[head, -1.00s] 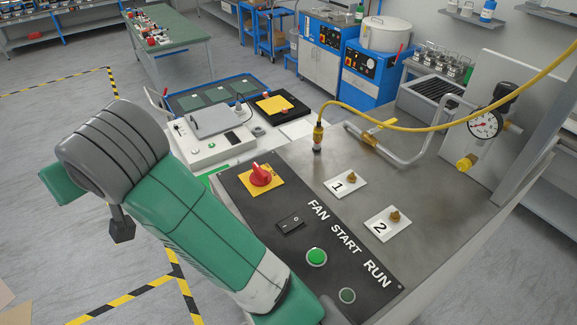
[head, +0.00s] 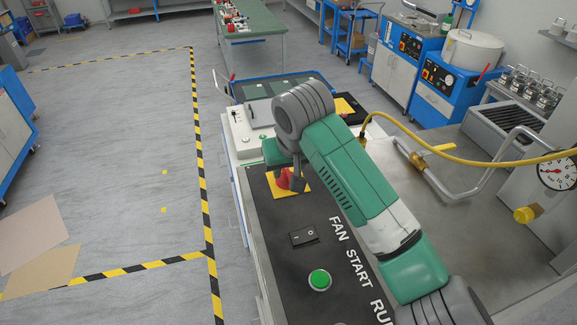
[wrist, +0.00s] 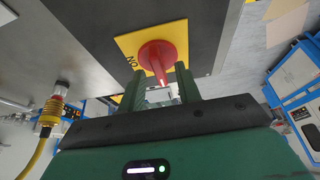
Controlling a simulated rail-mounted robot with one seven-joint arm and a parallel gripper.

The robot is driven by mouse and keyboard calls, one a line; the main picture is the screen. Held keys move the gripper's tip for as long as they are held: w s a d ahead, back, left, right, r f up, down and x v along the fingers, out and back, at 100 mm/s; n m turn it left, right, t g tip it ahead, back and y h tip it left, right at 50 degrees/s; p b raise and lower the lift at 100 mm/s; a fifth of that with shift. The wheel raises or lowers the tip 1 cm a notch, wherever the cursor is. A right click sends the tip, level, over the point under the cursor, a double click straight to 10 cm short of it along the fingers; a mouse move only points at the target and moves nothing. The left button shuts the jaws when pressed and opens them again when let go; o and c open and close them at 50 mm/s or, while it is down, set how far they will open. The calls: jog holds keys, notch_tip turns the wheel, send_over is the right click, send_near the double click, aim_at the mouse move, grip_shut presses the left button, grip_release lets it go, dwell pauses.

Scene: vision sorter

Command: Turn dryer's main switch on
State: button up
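The main switch is a red rotary knob (head: 284,180) on a yellow plate (head: 276,190) at the far end of the black control panel. My gripper (head: 297,184) is right at the knob and partly covers it in the head view. In the wrist view the round red knob (wrist: 156,52) lies just ahead of my gripper (wrist: 160,76). The two green fingers are apart, with the knob's handle between their tips; a gap shows, and contact cannot be told. Upside-down "ON" lettering (wrist: 131,61) shows on the yellow plate (wrist: 125,45).
The panel also bears a black FAN rocker (head: 303,236) and a green START button (head: 320,280). A yellow hose (head: 440,152) and metal pipe (head: 470,190) run right of my arm. A white device (head: 240,135) stands behind the panel. Floor at left is open.

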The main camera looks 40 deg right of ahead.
jog(key=shift+w+d+f, duration=0.1)
jog(key=shift+w+f, duration=0.05)
jog(key=shift+f, duration=0.2)
grip_shut()
